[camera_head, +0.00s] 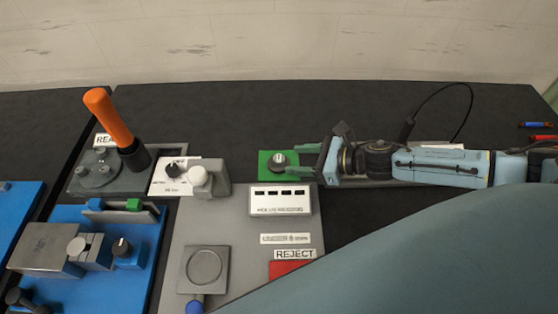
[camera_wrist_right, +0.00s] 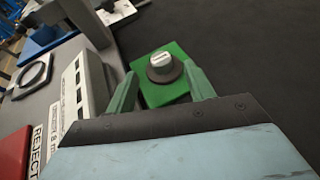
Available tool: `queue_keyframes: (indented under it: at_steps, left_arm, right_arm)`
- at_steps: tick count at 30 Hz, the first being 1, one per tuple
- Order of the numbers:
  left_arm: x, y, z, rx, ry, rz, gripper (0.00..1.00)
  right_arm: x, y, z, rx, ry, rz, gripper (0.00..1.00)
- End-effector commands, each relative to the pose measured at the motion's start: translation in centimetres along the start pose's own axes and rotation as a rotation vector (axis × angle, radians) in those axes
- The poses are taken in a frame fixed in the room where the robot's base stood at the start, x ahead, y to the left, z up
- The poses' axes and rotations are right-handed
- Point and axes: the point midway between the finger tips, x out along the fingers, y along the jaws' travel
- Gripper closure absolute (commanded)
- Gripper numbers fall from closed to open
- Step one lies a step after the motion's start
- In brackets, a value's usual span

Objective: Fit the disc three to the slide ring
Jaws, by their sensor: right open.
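A small grey disc-like piece with a pale label on top (camera_head: 278,160) sits on a green square plate (camera_head: 265,172); its number is too small to read. In the right wrist view the same piece (camera_wrist_right: 161,67) stands on the green plate (camera_wrist_right: 173,94), just ahead of the fingertips. My right gripper (camera_head: 308,160) is open and empty, its green fingers pointing at the piece from the right. A round ring (camera_head: 205,267) on a square grey plate with a blue knob lies at the front; I cannot tell if it is the slide ring. My left gripper is not in view.
A white slotted box (camera_head: 281,200) stands close in front of the green plate. A red patch by a REJECT label (camera_head: 295,254) lies nearer.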

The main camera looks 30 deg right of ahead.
Motion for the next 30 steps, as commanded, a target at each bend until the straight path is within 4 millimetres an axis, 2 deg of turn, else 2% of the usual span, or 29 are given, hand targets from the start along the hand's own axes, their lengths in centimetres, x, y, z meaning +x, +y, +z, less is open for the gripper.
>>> queue_keyframes:
  at_steps: [8,18,27,30]
  left_arm:
    - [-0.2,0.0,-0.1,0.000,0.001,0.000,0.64]
    - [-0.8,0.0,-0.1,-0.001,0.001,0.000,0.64]
    - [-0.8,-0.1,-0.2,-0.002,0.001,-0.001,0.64]
    - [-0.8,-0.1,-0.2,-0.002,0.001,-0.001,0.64]
  right_arm:
    - [1.6,0.0,0.1,-0.002,0.000,0.000,0.47]
    - [5.9,-0.1,0.2,-0.002,-0.001,0.000,0.47]
    - [6.3,-0.1,0.1,-0.001,0.002,0.000,0.47]
    - [6.3,-0.1,0.1,-0.001,0.001,0.000,0.60]
